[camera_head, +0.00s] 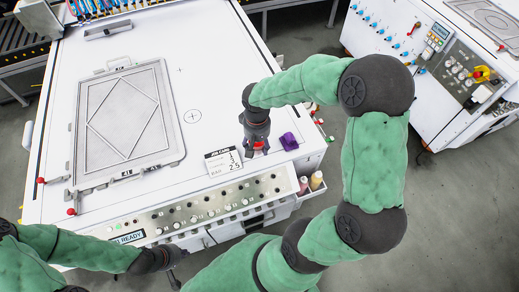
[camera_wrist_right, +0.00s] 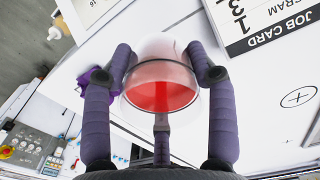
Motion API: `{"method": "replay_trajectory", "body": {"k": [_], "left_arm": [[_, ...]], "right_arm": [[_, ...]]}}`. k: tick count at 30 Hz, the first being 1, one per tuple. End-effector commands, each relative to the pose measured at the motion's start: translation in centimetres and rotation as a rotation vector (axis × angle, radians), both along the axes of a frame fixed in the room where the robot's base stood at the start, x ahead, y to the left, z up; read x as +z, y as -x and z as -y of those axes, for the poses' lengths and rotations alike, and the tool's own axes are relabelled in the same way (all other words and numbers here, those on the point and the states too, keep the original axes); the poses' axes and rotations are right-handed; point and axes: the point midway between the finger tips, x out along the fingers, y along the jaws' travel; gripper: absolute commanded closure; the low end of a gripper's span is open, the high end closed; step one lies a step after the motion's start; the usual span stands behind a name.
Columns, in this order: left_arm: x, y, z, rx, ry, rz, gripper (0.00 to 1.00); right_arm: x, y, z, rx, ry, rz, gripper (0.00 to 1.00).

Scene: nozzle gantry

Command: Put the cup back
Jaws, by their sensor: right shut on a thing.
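The cup (camera_wrist_right: 160,80) is a clear, rounded vessel with red liquid in it. In the right wrist view it sits between the fingers of my right gripper (camera_wrist_right: 165,85), which is shut on it. In the head view my right gripper (camera_head: 258,146) points down over the front right of the white table, and only a bit of red (camera_head: 260,145) shows at its fingers. I cannot tell whether the cup touches the table. My left gripper (camera_head: 174,268) is at the table's front edge, its fingers apart and empty.
A purple object (camera_head: 289,141) stands just right of my right gripper. A job card (camera_head: 223,162) lies to its left. A framed screen (camera_head: 125,120) covers the table's left half. A control panel (camera_head: 200,210) runs along the front. The table around the printed cross mark is clear.

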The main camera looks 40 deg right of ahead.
Motion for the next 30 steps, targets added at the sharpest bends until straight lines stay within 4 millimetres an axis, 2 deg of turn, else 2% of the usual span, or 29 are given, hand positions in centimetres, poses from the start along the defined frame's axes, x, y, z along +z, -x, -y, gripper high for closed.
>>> {"method": "replay_trajectory", "body": {"k": [1, 10, 16, 29, 30], "left_arm": [[-0.2, 0.0, 0.0, 0.000, 0.000, 0.000, 1.00], [-0.6, 0.0, 0.0, 0.000, 0.000, 0.000, 1.00], [-1.7, 0.0, 0.0, 0.000, 0.000, 0.000, 1.00], [-2.0, 0.0, 0.0, 0.000, 0.000, 0.000, 1.00], [-2.0, 0.0, 0.0, 0.000, 0.000, 0.000, 1.00]], "right_arm": [[-0.6, -0.2, 0.4, -0.002, 0.000, -0.001, 0.80], [-2.1, -0.7, 1.5, -0.001, 0.000, -0.001, 0.80], [-5.0, -0.8, 1.6, -0.001, 0.000, 0.000, 0.80], [-5.5, -0.8, 1.6, -0.001, 0.000, 0.001, 0.80], [-5.5, -0.8, 1.6, -0.001, 0.000, 0.000, 0.36]]}}
